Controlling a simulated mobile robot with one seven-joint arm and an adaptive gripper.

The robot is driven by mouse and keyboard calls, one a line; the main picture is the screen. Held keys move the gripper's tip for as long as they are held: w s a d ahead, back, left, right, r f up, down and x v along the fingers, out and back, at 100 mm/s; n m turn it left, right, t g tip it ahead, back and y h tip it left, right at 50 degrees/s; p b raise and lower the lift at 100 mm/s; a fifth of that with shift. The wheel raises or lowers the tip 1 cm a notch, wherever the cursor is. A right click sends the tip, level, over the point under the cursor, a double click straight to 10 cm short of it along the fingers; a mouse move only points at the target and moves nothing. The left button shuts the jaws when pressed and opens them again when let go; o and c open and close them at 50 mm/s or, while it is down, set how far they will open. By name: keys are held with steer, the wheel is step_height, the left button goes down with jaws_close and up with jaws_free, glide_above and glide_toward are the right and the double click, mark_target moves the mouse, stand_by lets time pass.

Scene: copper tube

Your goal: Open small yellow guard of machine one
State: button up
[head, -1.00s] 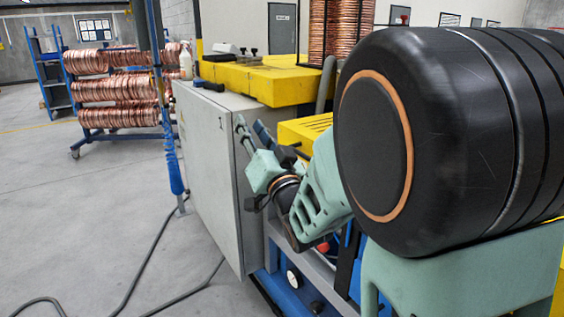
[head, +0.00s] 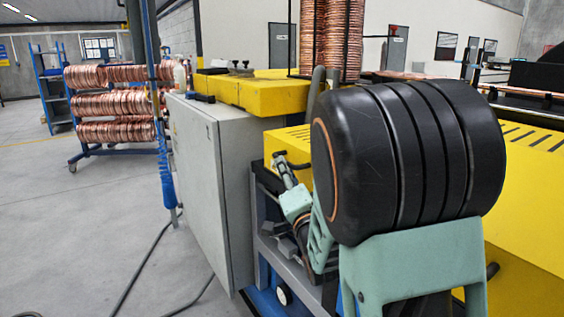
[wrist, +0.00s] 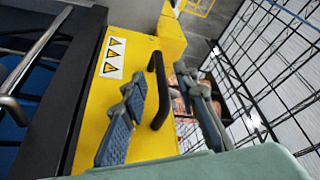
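The small yellow guard (wrist: 118,85) fills the middle of the wrist view and carries a label with several warning triangles. Its black bar handle (wrist: 160,92) stands out from the yellow face. My gripper (wrist: 160,74) is open, with one blue-grey finger on each side of the handle. The handle lies between the fingers, and I cannot tell if either touches it. In the head view, a yellow vented cover (head: 302,136) is behind my gripper (head: 284,170), partly hidden by my arm.
A grey cabinet (head: 200,180) stands just left of my gripper in the head view. A yellow beam (head: 255,90) runs above it. Copper coils (head: 110,100) are on a rack at the back left. A wire mesh fence (wrist: 265,70) is at the right in the wrist view.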

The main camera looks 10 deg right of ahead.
steer(key=shift+x, duration=2.45)
steer(key=shift+c, duration=0.5)
jaws_close()
